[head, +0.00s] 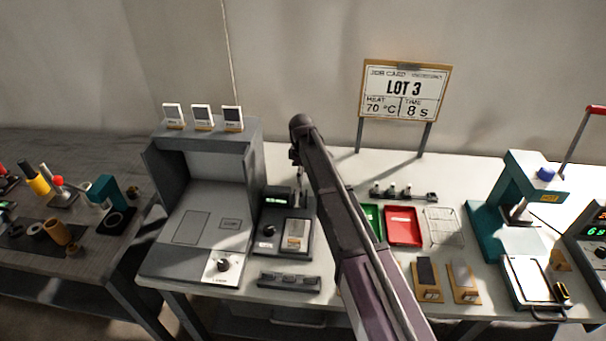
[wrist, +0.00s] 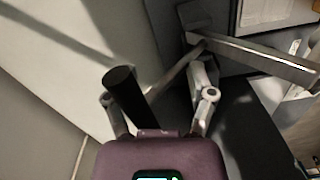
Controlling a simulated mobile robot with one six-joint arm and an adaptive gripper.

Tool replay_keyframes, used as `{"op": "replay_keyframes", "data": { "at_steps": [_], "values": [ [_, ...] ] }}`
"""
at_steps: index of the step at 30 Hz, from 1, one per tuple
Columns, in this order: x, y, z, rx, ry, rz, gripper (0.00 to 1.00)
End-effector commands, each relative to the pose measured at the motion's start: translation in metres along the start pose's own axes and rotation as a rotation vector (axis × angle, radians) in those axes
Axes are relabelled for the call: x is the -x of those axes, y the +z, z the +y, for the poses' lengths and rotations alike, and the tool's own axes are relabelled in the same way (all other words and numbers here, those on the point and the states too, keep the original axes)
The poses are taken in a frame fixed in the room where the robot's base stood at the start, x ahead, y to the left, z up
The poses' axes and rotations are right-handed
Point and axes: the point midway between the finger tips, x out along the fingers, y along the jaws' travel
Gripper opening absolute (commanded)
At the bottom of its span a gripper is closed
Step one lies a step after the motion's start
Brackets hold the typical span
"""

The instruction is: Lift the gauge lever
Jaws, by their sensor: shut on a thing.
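The gauge (head: 270,245) is a dark grey unit with a small green-lit display and a round knob, on the white bench just right of the grey hood. In the wrist view, my gripper (wrist: 163,95) is shut on the gauge lever, whose black cylindrical grip (wrist: 124,88) shows between the fingers. The exact contact is partly hidden by the gripper body. In the head view the lever cannot be made out clearly behind my arm.
The grey hood (head: 162,228) stands close on the left. A red tray (head: 403,227), a green tray (head: 372,222) and a wire rack (head: 443,227) lie to the right. A dark grey bar-shaped block (head: 290,281) lies in front. A teal press (head: 520,190) stands farther right.

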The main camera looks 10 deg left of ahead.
Motion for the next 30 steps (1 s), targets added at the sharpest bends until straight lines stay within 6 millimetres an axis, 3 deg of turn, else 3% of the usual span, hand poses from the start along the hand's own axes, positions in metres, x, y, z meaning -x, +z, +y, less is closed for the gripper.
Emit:
{"op": "replay_keyframes", "data": {
  "at_steps": [30],
  "values": [
    [0.03,-0.005,0.024,0.0,0.002,0.0,0.48]
  ]
}}
